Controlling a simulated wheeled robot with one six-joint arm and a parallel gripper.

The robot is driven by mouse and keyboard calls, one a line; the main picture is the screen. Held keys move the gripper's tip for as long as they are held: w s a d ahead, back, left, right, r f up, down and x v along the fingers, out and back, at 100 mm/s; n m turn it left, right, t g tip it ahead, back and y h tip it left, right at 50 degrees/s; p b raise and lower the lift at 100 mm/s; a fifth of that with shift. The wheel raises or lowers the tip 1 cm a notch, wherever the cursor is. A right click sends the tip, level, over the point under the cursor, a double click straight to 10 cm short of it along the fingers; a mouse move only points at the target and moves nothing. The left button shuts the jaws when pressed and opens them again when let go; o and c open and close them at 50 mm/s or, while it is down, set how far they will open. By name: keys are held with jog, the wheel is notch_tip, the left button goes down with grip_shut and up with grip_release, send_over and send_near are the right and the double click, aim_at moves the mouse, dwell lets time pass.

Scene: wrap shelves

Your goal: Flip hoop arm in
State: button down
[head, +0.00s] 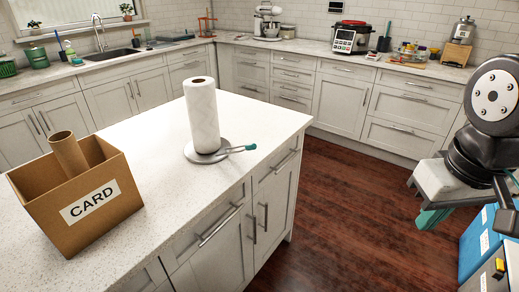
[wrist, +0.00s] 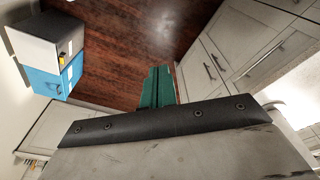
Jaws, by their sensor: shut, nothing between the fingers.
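A paper towel holder with a round grey metal base (head: 207,153) stands on the white island counter. A full white paper roll (head: 202,115) stands upright on it. In the head view my gripper (head: 430,217) is at the right, over the floor, well apart from the holder and partly hidden by my wrist. The wrist view does not show the holder.
A cardboard box (head: 88,208) marked CARD, with a brown tube (head: 69,155) in it, stands at the counter's left. Blue boxes (head: 482,243) are at the lower right. Dark wood floor (head: 345,215) lies open between the island and the back cabinets.

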jog(key=w+d+f+n+t, duration=0.1)
jog(key=w+f+n+t, duration=0.2)
jog(key=w, duration=0.6)
jog(key=w+d+f+n+t, duration=0.1)
jog(key=w+n+t, duration=0.1)
jog(key=w+n, duration=0.45)
jog(key=w+f+n+t, duration=0.2)
jog(key=w+n+t, duration=0.1)
jog(key=w, duration=0.7)
jog(key=w+a+f+n+t+y, duration=0.2)
jog(key=w+a+n+y, duration=0.1)
jog(key=w+a+n, duration=0.15)
jog(key=s+a+f+n+y, duration=0.1)
jog(key=a+n+y, duration=0.4)
jog(key=n+y, duration=0.1)
jog(key=s+a+f+n+g+y, duration=0.1)
jog(key=s+a+f+n+y, duration=0.1)
jog(key=a+n+y, duration=0.2)
jog(key=n+y, duration=0.2)
jog(key=y, duration=0.1)
jog(key=shift+s+a+f, duration=0.15)
jog(key=shift+a+f, duration=0.1)
jog(key=shift+a, duration=0.15)
jog(key=f+x, duration=0.1)
jog(key=x, duration=1.3)
jog(key=shift+r, duration=0.3)
